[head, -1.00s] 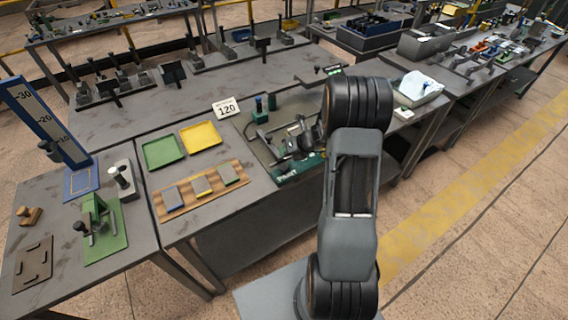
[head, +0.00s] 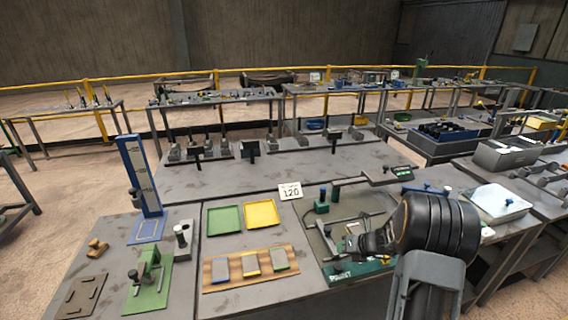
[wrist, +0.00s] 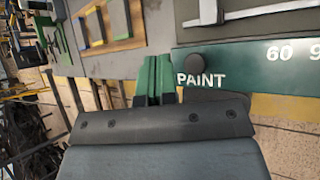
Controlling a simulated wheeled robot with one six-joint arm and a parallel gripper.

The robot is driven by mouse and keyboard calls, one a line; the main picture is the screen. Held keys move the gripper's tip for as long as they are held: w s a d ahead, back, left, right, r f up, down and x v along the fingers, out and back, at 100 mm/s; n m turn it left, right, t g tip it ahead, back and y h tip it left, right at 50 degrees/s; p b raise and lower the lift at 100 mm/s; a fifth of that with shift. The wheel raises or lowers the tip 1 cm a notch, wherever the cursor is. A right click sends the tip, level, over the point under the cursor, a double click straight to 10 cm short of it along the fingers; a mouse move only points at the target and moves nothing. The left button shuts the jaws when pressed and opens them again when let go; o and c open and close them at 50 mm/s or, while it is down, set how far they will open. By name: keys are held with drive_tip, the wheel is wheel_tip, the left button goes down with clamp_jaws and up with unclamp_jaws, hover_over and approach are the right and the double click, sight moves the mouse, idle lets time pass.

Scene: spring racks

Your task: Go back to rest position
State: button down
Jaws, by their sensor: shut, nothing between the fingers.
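My arm rises at the right front of the head view, and its dark joint hides part of the bench there. My gripper shows in the wrist view (wrist: 157,80), its two green fingers together with nothing between them. In that view the fingers are beside a green plate marked PAINT (wrist: 230,68). In the head view the fingers are hidden behind or below my arm. A dark green board with a metal fixture (head: 345,232) lies left of my arm joint.
A green tray (head: 209,219) and a yellow tray (head: 247,214) sit behind a wooden board (head: 291,261) holding several small blocks. A card reading 120 (head: 290,191) stands behind them. A blue height scale (head: 139,172) stands at left. The grey benchtop (head: 235,180) has clear room at the back.

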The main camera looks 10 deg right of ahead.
drive_tip(key=shift+n, duration=0.5)
drive_tip(key=s+a+r+n+h, duration=0.2)
drive_tip(key=s+r+n, duration=0.4)
drive_tip(key=n, duration=0.5)
drive_tip(key=s+a+r+n+g+h+b, duration=0.1)
drive_tip(key=s+a+r+n+h, duration=0.1)
drive_tip(key=s+a+r+n, duration=0.3)
drive_tip(key=s+a+r+n+g+h, duration=0.1)
drive_tip(key=s+a+r+n, duration=0.3)
drive_tip(key=n, duration=1.5)
drive_tip(key=s+r+h, duration=0.1)
drive_tip(key=s+r, duration=0.2)
drive_tip(key=s, duration=0.4)
drive_tip(key=shift+s+b, duration=0.25)
drive_tip(key=shift+b, duration=0.05)
